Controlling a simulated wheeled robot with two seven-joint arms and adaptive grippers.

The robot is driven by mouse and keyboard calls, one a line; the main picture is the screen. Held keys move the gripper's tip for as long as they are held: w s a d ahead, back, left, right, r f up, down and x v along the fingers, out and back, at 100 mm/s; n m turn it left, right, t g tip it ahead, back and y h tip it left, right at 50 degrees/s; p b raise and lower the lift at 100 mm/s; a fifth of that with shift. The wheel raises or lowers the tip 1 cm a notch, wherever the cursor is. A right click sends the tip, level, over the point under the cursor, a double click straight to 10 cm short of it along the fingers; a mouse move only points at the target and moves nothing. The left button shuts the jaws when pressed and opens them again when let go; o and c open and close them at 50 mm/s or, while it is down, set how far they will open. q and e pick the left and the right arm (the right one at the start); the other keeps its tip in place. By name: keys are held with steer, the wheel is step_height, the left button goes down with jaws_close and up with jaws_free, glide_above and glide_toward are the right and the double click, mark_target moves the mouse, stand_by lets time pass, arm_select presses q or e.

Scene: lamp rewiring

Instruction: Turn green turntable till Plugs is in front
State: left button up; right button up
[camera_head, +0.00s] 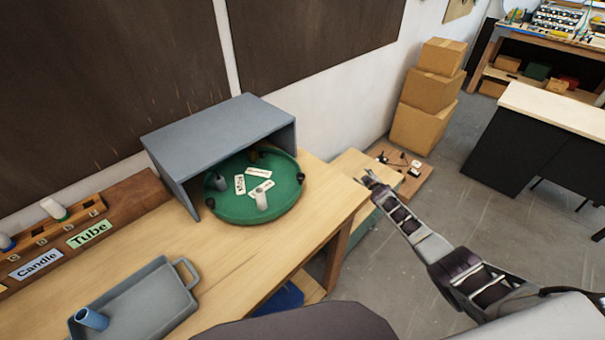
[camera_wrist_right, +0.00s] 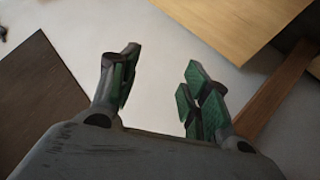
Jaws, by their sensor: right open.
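The round green turntable (camera_head: 240,209) sits on the wooden workbench, its back part under a grey open-fronted cover (camera_head: 219,126). It carries several white label cards, a pale cylinder (camera_head: 261,200) near the front, a grey cylinder at the left and dark knobs on the rim. The card lettering is too small to read, so I cannot tell which one is Plugs. My right gripper (camera_head: 369,181) is to the right of the turntable, past the bench's end and apart from it. In the right wrist view the right gripper (camera_wrist_right: 158,92) is open and empty. My left gripper is not in view.
A grey tray (camera_head: 150,302) with a blue cylinder stands at the front left of the bench. A wooden rack with Candle (camera_head: 36,265) and Tube (camera_head: 89,234) labels runs along the left. Cardboard boxes (camera_head: 421,128) are stacked by the wall. Bare benchtop lies before the turntable.

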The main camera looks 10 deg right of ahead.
steer(key=w+a+r+n+t+y, duration=0.1)
steer(key=w+r+n+t, duration=0.3)
steer(key=r, duration=0.9)
steer(key=w+a+r+n+t+y, duration=0.1)
steer(key=w+r, duration=0.6)
steer(key=r, duration=0.7)
steer(key=a+r+n+t+y, duration=0.2)
steer(key=a+r+n+y, duration=0.25)
steer(key=a+r, duration=0.35)
steer(key=s+a+r+n+g+y, duration=0.4)
steer(key=s+a+r+n+y, duration=0.15)
steer(key=a+n, duration=0.3)
steer(key=s+a+r+n+g+y, duration=0.3)
steer(key=s+a+r+n+y, duration=0.3)
steer(key=a, duration=0.3)
steer(key=s+a+f+n+g+h, duration=0.4)
steer(key=s+a+n+g, duration=0.4)
steer(key=s+n, duration=0.3)
steer(key=s+d+f+n+h, duration=0.3)
steer(key=s+d+f+h, duration=0.2)
steer(key=s+d+h, duration=0.2)
steer(key=shift+s+d+g+h, duration=0.3)
steer(key=shift+s+h, duration=0.25)
steer(key=shift+h, duration=0.45)
steer(key=shift+a, duration=0.1)
